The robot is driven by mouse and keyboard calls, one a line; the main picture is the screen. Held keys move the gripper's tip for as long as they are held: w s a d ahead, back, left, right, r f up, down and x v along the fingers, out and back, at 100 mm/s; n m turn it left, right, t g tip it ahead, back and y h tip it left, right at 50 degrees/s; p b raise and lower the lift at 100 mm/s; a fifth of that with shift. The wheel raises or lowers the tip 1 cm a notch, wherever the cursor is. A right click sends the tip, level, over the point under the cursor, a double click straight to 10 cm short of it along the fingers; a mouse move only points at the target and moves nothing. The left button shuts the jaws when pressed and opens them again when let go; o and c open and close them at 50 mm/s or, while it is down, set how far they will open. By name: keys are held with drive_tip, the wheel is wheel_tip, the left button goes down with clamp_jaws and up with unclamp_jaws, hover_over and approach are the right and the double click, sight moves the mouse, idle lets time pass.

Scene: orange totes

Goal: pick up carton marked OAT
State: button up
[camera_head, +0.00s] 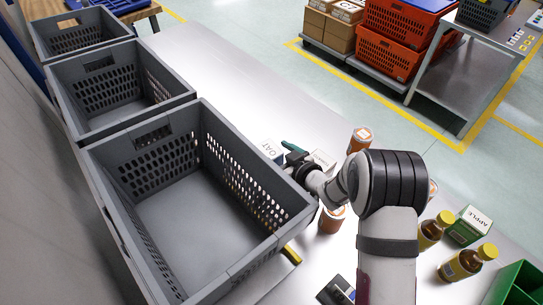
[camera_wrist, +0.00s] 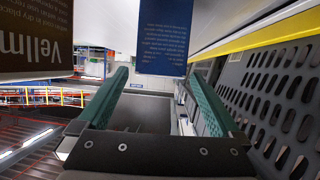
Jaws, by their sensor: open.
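The carton marked OAT (camera_head: 269,148) stands on the pale table just right of the nearest grey crate, its white top lettered OAT. My gripper (camera_head: 288,148) is close beside it on its right, with a green finger showing; the arm hides part of the area. In the wrist view my gripper (camera_wrist: 158,76) is open, its two green fingers wide apart with nothing held. A dark blue carton face with small print (camera_wrist: 165,38) shows ahead, between the finger lines; its label name is not visible, so I cannot tell for certain that it is the OAT carton.
The nearest grey crate (camera_head: 140,142) is empty; its perforated wall (camera_wrist: 285,100) is close on the right in the wrist view. A white carton (camera_head: 323,158) and orange jars (camera_head: 360,139) stand near my arm. An APPLE carton (camera_head: 469,226) and bottles (camera_head: 461,263) are farther right.

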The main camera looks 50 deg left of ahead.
sight(264, 146)
drive_tip(key=x, duration=0.6)
drive_tip(key=shift+w, duration=0.1)
clamp_jaws()
